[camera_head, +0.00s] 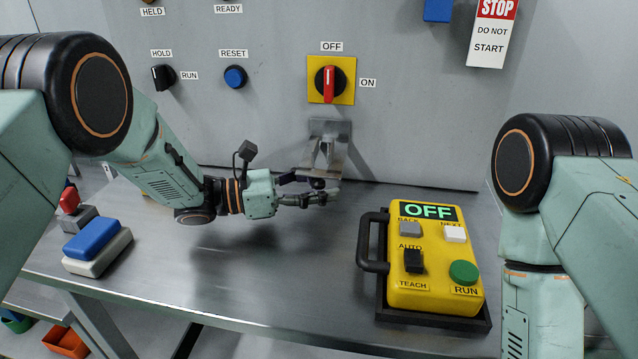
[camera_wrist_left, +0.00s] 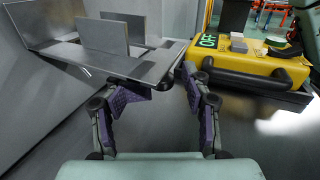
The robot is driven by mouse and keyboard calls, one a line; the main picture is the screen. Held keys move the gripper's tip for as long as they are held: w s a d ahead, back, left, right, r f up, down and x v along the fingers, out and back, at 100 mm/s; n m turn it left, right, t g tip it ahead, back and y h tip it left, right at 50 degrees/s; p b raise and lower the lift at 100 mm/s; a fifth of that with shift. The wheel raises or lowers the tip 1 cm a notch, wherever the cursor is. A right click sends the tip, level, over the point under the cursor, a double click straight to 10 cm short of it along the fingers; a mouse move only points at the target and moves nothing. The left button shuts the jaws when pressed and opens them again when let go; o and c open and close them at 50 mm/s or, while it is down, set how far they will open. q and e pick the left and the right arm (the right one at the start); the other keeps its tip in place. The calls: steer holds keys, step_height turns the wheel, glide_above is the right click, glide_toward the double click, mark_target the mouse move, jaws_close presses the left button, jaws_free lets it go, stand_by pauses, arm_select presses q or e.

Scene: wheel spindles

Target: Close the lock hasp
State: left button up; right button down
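The lock hasp (camera_head: 328,148) is a grey metal bracket on the panel below the rotary switch, with a plate standing out towards me. In the left wrist view its flat plate (camera_wrist_left: 105,62) and upright tabs fill the upper left. My left gripper (camera_head: 318,190) is at the hasp's lower front end. In the left wrist view its fingers (camera_wrist_left: 176,78) stand apart, partly open, with the plate's near corner close to the tips. The plate overlaps one finger; I cannot tell whether they touch. My right gripper is out of view.
The red-handled rotary switch (camera_head: 329,85) on its yellow plate sits above the hasp. A yellow teach pendant (camera_head: 436,290) with a black handle lies to the right on the metal table (camera_head: 255,300). A blue and grey block (camera_head: 97,246) lies at the left. The middle front of the table is clear.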

arm_select(q)
steer(key=shift+a+f, duration=0.1)
steer(key=shift+a, duration=0.05)
steer(key=shift+s+d, duration=0.2)
steer(key=c, duration=0.3)
steer(key=shift+w+a, duration=0.1)
steer(key=shift+a, duration=0.05)
steer(key=c, duration=0.5)
jaws_close()
